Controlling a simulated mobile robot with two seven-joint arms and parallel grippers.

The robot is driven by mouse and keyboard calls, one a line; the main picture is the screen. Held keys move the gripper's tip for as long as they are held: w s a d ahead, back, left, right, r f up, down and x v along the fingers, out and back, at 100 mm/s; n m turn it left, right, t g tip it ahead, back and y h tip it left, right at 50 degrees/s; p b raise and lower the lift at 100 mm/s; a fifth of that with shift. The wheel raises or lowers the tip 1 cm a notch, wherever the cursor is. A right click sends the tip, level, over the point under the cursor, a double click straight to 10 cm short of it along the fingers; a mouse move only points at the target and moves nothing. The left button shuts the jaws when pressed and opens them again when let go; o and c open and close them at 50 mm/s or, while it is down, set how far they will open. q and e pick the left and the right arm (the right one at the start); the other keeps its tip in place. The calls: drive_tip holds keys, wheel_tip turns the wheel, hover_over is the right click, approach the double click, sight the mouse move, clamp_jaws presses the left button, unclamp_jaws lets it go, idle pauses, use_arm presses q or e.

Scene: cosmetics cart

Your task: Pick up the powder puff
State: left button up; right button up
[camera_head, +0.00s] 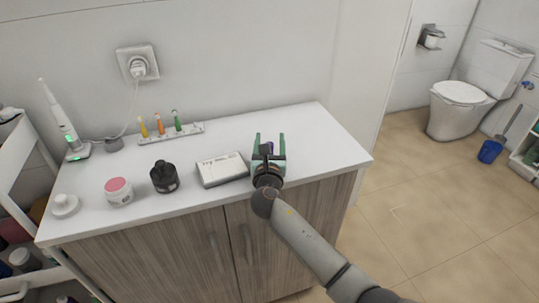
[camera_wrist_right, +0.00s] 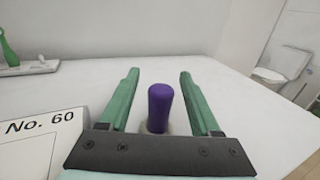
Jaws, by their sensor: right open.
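A purple upright rounded cylinder (camera_wrist_right: 160,105), which looks like the handle of the powder puff, stands on the white counter between the fingers of my right gripper (camera_wrist_right: 157,100). A little of a pale base shows at its foot, mostly hidden by the gripper's dark palm. In the head view only a bit of the purple (camera_head: 270,147) shows between the green fingers of my right gripper (camera_head: 269,143). The right gripper is open, with gaps on both sides of the purple cylinder. My left gripper is not in view.
Left of the gripper on the counter (camera_head: 300,125) lie a white box (camera_head: 222,169), a black jar (camera_head: 164,177), a pink-topped jar (camera_head: 119,191) and a white round lid (camera_head: 65,204). A brush-head holder (camera_head: 185,133) stands behind. The counter's right end is clear.

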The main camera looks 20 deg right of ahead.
clamp_jaws()
idle(0.4)
